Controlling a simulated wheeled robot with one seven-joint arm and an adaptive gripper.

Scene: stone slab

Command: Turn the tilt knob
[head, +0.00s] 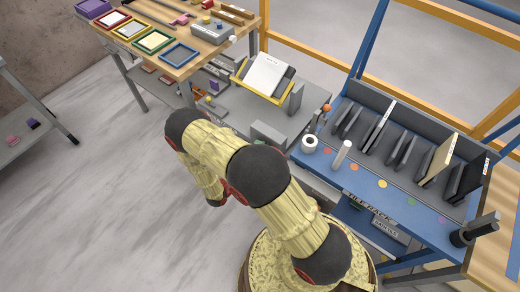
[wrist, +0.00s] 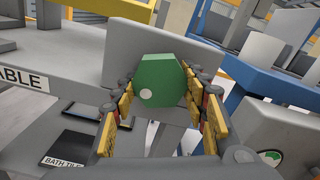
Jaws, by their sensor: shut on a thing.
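A green, many-sided knob (wrist: 158,82) with a white dot near its lower left edge stands in front of a grey upright plate (wrist: 120,52) in the wrist view. My gripper (wrist: 161,92) has one yellow-and-dark finger on each side of the knob, and the fingers are shut on it. In the head view my arm reaches up from the base and bends back down. My gripper and the knob cannot be made out there. A tilted stand with a yellow edge and a white sheet (head: 267,73) sits on the grey bench beyond my arm.
The blue bench (head: 365,184) at the right holds upright dark panels, a white roll (head: 309,144) and a white cylinder (head: 341,155). A wooden table (head: 190,62) with coloured frames stands at the back left. The floor (head: 90,190) at the left is clear.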

